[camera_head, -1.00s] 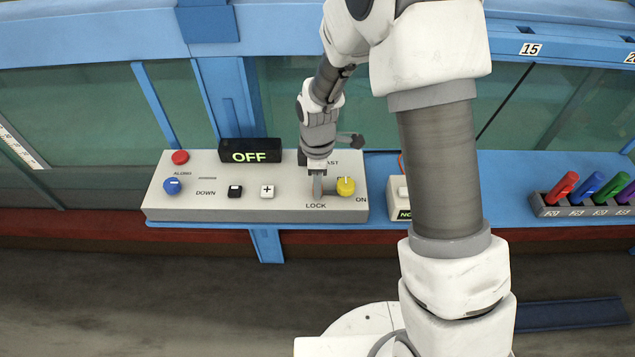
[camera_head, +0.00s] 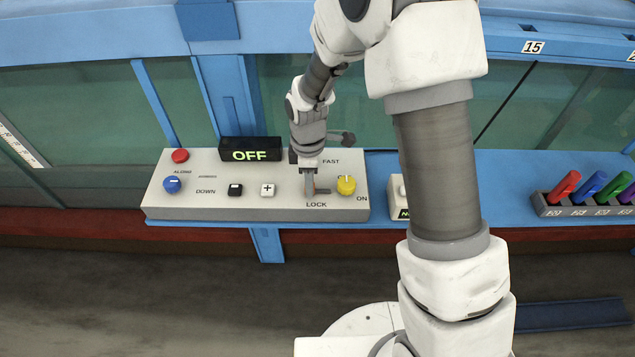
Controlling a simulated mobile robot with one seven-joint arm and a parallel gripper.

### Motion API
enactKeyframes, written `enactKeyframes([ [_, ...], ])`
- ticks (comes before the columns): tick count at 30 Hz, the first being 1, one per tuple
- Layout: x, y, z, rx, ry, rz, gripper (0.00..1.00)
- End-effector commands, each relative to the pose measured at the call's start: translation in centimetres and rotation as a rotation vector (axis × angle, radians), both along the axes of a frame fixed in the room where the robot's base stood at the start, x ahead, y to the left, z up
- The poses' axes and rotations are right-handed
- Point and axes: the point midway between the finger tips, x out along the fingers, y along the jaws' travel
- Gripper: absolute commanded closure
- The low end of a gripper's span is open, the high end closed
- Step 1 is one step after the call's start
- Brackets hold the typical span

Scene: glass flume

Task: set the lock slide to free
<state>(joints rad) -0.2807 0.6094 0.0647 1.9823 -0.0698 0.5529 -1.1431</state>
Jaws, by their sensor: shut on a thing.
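The lock slide (camera_head: 310,190) sits on the white control panel (camera_head: 215,210), just above the printed word LOCK. My gripper (camera_head: 309,176) comes down on it from above and is shut on its small upright knob. The gripper fingers hide most of the knob. A short dark slot (camera_head: 324,191) shows to the right of the knob. I cannot read a label for the free position.
A yellow knob (camera_head: 346,185) stands close to the right of the slide, near ON. A white plus button (camera_head: 267,189), a black button (camera_head: 235,190), a blue knob (camera_head: 172,185) and a red button (camera_head: 180,155) are farther left. A display (camera_head: 250,150) reads OFF.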

Motion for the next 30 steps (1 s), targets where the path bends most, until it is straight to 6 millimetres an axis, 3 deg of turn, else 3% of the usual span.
enactKeyframes([
  [8, 0.1, 0.6, 0.1, 0.003, -0.004, 0.001, 1.0],
  [9, 0.1, 0.6, 0.1, 0.003, -0.004, 0.001, 0.64],
  [13, 0.1, 0.5, 0.1, 0.002, -0.003, 0.001, 0.41],
  [23, 0.1, 0.4, 0.2, 0.001, -0.002, 0.0, 0.4],
  [30, 0.1, 0.5, 3.2, 0.003, -0.007, 0.0, 0.4],
])
